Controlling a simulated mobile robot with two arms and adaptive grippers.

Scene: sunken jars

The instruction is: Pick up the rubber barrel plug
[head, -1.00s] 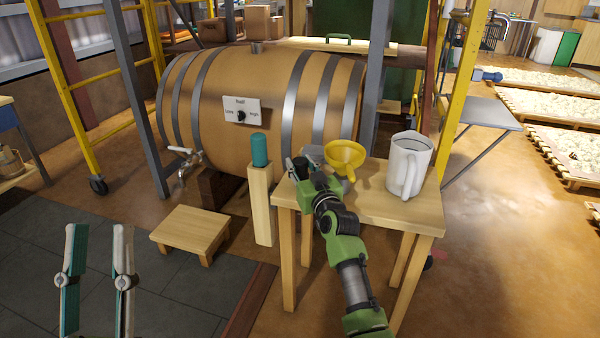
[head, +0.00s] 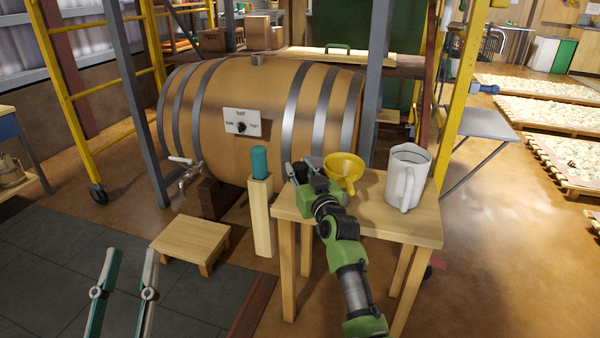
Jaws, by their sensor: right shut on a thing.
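My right gripper (head: 304,172) is at the left end of the small wooden table, just left of the yellow funnel. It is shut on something. A small grey piece (head: 319,183) shows at its jaws and looks like the rubber barrel plug, but it is mostly hidden by the gripper, so its shape is unclear. My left gripper (head: 128,254) is open and empty at the lower left, above the dark tiles.
The yellow funnel (head: 344,170) and a white jug (head: 407,177) stand on the small table (head: 372,222). A teal cylinder (head: 259,161) stands on a wooden post (head: 261,218) left of the gripper. A low stool (head: 191,238) and the barrel's tap (head: 188,172) are further left.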

